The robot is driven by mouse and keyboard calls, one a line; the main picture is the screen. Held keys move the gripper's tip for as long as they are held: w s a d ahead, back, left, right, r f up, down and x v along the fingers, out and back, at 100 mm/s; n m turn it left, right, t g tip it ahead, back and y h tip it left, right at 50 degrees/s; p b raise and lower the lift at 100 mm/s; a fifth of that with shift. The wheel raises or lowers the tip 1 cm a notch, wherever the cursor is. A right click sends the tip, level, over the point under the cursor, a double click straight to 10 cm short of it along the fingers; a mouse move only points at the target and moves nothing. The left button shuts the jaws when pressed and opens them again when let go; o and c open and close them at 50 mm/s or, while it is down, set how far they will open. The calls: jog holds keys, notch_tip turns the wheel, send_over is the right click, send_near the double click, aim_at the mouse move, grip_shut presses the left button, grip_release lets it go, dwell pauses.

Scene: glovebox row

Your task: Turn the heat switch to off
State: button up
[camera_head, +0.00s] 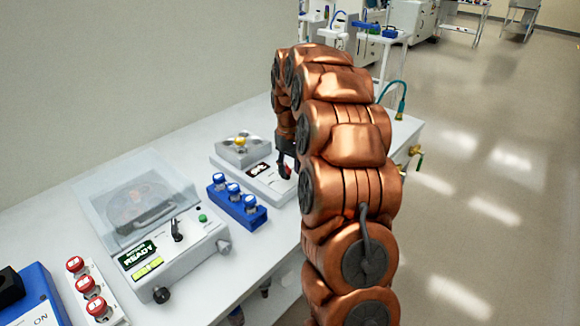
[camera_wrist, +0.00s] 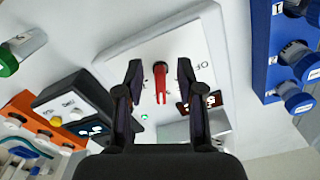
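The heat switch (camera_wrist: 160,82) is a red lever on the sloping front of a white device (camera_wrist: 140,45). In the wrist view its two-pronged end points toward the bottom of the picture. A partly hidden "OF…" label is on the panel to its right. A green light (camera_wrist: 144,117) and a small dark display (camera_wrist: 208,101) are also on the panel. My gripper (camera_wrist: 159,72) is open, with one finger on each side of the lever and visible gaps to both. In the head view my gripper (camera_head: 286,166) is at the device's front right, partly hidden by my arm.
A blue vial rack (camera_head: 237,203) stands close to the device. Left of it is a machine with a clear lid and a READY display (camera_head: 137,254). A red-capped vial rack (camera_head: 97,290) is farther left. The wrist view shows an orange rack (camera_wrist: 37,128) and black box (camera_wrist: 77,98).

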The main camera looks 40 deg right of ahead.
grip_shut()
dwell(0.6)
jog(key=shift+d+f+n+b, duration=0.1)
jog(key=shift+d+n+b, duration=0.05)
jog(key=shift+n+b, duration=0.5)
jog(key=n, duration=0.1)
jog(key=n+b, duration=0.1)
jog(key=n, duration=0.1)
jog(key=shift+w+d, duration=0.1)
jog(key=shift+d, duration=0.15)
jog(key=shift+w+d+n, duration=0.1)
jog(key=shift+d+n, duration=0.1)
jog(key=shift+n, duration=0.95)
jog(key=shift+w+d+n, duration=0.1)
jog(key=shift+d+n, duration=0.05)
jog(key=shift+n, duration=0.95)
